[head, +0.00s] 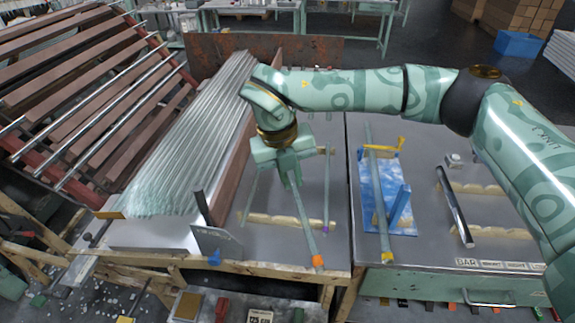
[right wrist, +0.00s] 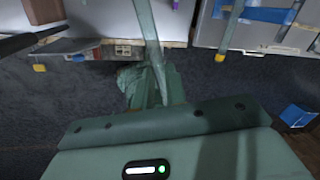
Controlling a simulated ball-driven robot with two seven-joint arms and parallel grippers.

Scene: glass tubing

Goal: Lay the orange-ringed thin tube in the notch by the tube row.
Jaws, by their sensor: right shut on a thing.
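The orange-ringed thin tube (head: 306,222) is in my right gripper (head: 290,180), which is shut on it near its upper part. The tube slants down toward the table's front edge, with its orange ring (head: 318,261) at the near end. In the right wrist view the fingers (right wrist: 152,88) close around a pale tube (right wrist: 148,25); its far end is out of frame. The tube row (head: 190,135) is a bank of glass tubes to the left of the gripper. A scalloped wooden rail (head: 265,218) crosses below the tube; I cannot tell whether they touch. My left gripper is not in view.
A thin tube (head: 251,196) lies left of the held one, and a purple-ringed tube (head: 326,200) lies right. A yellow-ringed tube (head: 382,220) rests over a blue sheet (head: 404,223). A dark upright post (head: 201,206) stands near the row's front. A dark rod (head: 456,210) lies farther right.

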